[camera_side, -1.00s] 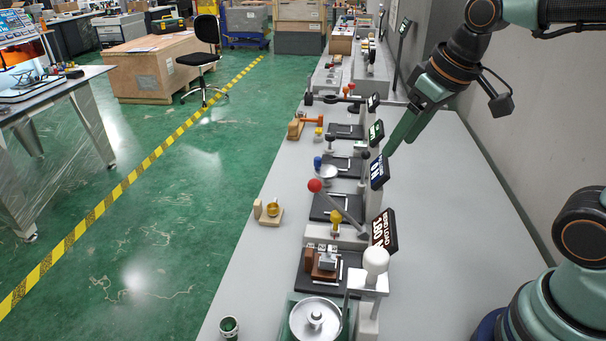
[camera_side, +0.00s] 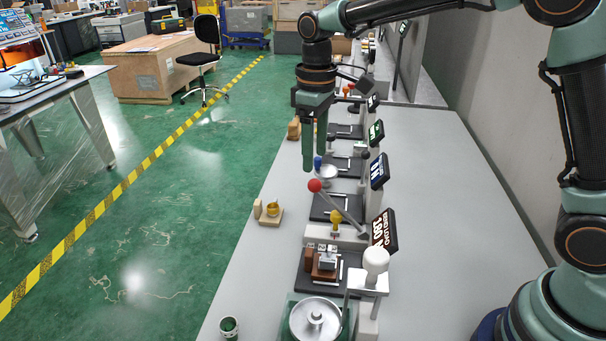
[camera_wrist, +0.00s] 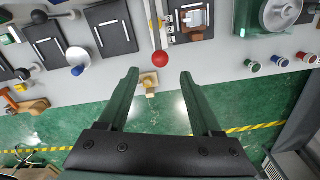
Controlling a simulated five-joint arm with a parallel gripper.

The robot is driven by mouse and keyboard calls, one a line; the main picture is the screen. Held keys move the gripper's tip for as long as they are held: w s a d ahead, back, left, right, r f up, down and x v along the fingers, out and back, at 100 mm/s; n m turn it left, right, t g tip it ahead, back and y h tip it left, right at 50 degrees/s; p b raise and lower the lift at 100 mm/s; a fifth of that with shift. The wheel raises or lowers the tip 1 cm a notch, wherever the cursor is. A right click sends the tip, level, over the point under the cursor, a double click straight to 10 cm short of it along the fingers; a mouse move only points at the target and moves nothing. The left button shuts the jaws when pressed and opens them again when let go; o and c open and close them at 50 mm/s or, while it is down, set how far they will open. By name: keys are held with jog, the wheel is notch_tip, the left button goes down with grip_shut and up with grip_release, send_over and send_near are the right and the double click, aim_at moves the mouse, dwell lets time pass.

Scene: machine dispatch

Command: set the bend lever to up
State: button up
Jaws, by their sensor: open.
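A lever with a red ball knob (camera_side: 315,185) slants out to the left from its station beside a black display (camera_side: 384,230), whose partly legible sign reads "LOAD 180". This looks like the bend lever. My gripper (camera_side: 313,163) is open and empty, pointing down, above and behind the red knob in the side view. In the wrist view the red knob (camera_wrist: 160,58) is just past the fingertips of my gripper (camera_wrist: 158,74), roughly centred between them and apart from both. The lever's rod runs up from the knob to the top edge there.
A lever with a blue knob (camera_side: 318,162) is close behind the fingers; it also shows in the wrist view (camera_wrist: 77,70). A wooden stand with a brass cup (camera_side: 270,213) sits at the bench's left edge. A white knob (camera_side: 376,260) is in front. The bench's right side (camera_side: 450,200) is clear.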

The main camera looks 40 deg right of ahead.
aim_at(341, 210)
notch_tip(341, 210, down, 11)
jog(key=shift+f, duration=0.15)
dwell(0.4)
grip_shut()
dwell(1.2)
